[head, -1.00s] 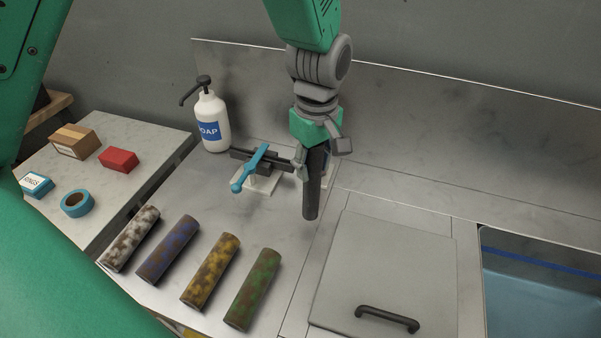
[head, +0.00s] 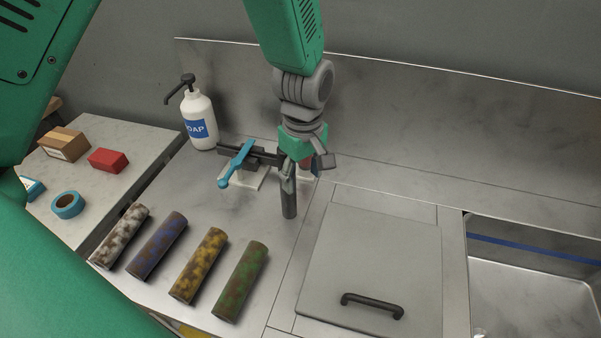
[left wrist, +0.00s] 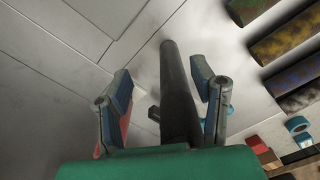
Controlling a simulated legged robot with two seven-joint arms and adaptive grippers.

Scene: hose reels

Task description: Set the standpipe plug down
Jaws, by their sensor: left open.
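The standpipe plug (head: 289,203) is a dark grey upright tube over the back of the steel counter, left of the square lid. In the left wrist view the plug (left wrist: 175,85) runs between the two fingers, with a visible gap on each side. My left gripper (head: 302,172) is around the plug's upper part with its jaws open. It also shows open in the left wrist view (left wrist: 165,92). Fingers and palm hide the plug's top. I cannot tell for sure whether its lower end touches the counter. My right gripper is not in view.
A blue-handled clamp (head: 238,163) on a white base is just left of the plug, with a soap bottle (head: 199,120) behind. Several mottled rolls, including a green one (head: 240,280), lie in front. A handled lid (head: 370,260) and an empty-looking sink (head: 535,300) are right.

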